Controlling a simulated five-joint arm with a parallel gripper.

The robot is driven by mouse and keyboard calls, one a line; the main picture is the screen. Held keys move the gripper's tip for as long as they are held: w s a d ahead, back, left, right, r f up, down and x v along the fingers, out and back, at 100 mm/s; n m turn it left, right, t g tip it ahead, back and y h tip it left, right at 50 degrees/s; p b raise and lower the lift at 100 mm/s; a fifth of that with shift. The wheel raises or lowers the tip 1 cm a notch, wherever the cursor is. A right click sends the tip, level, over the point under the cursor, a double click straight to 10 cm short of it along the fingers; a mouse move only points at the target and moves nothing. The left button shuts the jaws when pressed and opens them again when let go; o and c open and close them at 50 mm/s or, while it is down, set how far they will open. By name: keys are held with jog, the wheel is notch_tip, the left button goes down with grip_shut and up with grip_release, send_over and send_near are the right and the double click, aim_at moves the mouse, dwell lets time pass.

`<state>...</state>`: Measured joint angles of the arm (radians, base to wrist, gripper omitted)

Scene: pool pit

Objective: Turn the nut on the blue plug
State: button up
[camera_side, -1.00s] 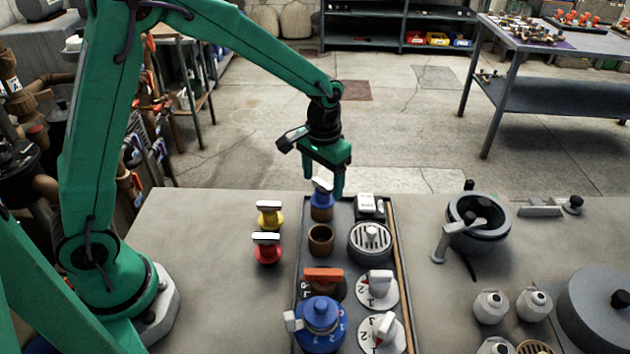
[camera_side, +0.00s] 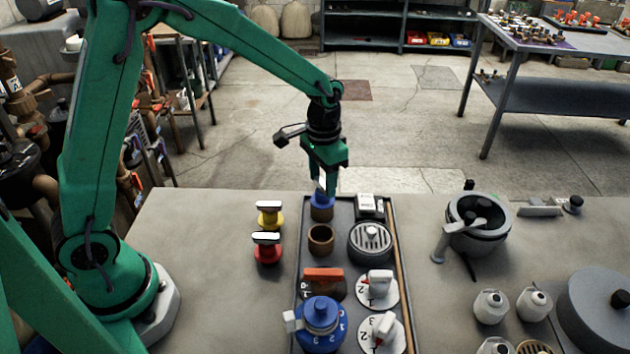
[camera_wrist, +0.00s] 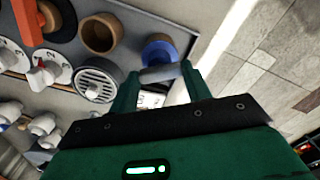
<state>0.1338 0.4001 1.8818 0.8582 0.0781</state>
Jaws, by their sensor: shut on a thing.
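The blue plug (camera_side: 321,202) sits in a brown socket at the far end of the grey tray, and it also shows in the wrist view (camera_wrist: 158,48). Its nut, a pale grey bar (camera_wrist: 161,73), lies across the top of the plug. My gripper (camera_side: 322,186) is over the plug, pointing down. In the wrist view my gripper (camera_wrist: 160,76) has one green finger at each end of the bar, shut on it. In the side view the fingers partly hide the bar.
An empty brown socket (camera_side: 320,240) and a round grate (camera_side: 370,241) stand just nearer. A white box (camera_side: 370,205) is close at the right. Yellow (camera_side: 269,217) and red (camera_side: 267,249) plugs stand left of the tray. Beyond the table's far edge is open floor.

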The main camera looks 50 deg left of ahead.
aim_at(322, 183)
jog(key=shift+m, duration=1.2)
jog(key=o, duration=1)
jog(key=shift+r, duration=0.1)
notch_tip(322, 183, up, 7)
jog(key=shift+r, duration=0.35)
